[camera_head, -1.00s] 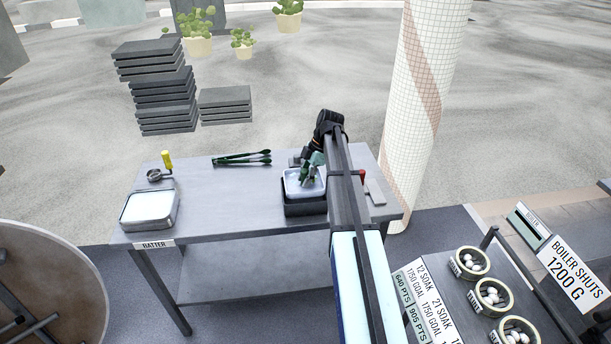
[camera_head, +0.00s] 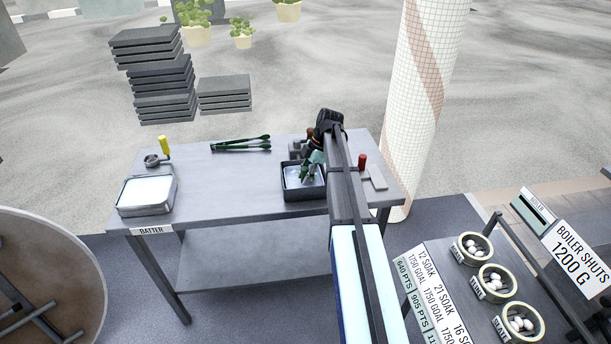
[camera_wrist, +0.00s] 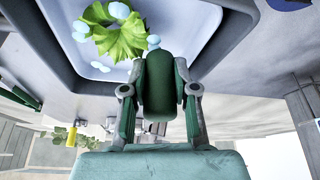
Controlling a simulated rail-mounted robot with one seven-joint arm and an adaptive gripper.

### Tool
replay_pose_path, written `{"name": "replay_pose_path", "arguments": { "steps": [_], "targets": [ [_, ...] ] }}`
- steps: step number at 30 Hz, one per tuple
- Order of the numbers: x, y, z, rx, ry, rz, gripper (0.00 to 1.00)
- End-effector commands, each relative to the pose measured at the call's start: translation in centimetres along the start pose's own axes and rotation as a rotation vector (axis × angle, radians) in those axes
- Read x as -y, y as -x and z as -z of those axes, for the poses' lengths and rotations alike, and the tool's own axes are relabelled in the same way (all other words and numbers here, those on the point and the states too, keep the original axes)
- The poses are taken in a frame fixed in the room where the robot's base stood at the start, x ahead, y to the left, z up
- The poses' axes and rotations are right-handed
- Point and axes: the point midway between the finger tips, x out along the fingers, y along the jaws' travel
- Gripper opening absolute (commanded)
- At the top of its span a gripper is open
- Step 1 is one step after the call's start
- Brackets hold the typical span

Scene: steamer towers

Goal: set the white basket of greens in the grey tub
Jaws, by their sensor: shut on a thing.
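The grey tub (camera_head: 304,195) stands on the metal table, right of its middle. The white basket (camera_wrist: 185,28) is down inside the tub's walls; in the head view little of it shows past my gripper. In the wrist view leafy greens and several pale round pieces (camera_wrist: 122,38) lie in it. Whether the basket rests on the tub's floor is hidden.
A batter tray (camera_head: 147,195) is at the table's left, with a yellow-handled tool (camera_head: 160,152) behind it. Green tongs (camera_head: 241,144) lie at the back. The table's middle is clear.

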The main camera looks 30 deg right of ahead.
Motion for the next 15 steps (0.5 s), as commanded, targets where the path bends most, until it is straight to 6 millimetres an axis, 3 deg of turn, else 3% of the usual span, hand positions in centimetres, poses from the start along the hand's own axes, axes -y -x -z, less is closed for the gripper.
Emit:
{"name": "replay_pose_path", "arguments": {
  "steps": [15],
  "targets": [
    [0.00, -0.46, -0.18, 0.000, 0.000, 0.000, 0.00]
  ]
}}
